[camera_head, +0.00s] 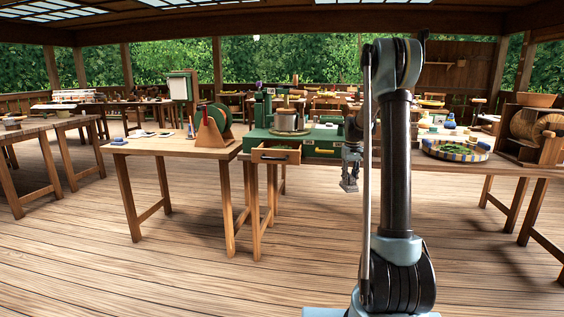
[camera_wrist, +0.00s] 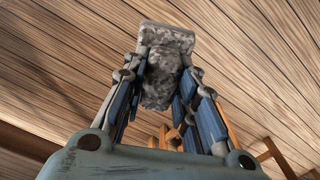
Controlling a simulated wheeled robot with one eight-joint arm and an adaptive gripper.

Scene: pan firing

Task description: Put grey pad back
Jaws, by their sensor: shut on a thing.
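The grey pad (camera_wrist: 165,50), mottled grey and blocky, sits between the fingers of my gripper (camera_wrist: 160,90) in the wrist view. My gripper is shut on it, and the wooden floor shows behind it. In the head view my gripper (camera_head: 349,178) hangs pointing down, just right of the green bench unit (camera_head: 320,141) and in front of the long table. A metal pot (camera_head: 289,121) stands on top.
A wooden table (camera_head: 165,145) at left holds a green reel on a wooden stand (camera_head: 211,125) and small items. The right table holds a round tray (camera_head: 453,150) and a wooden drum device (camera_head: 533,130). The floor (camera_head: 170,265) in front is clear.

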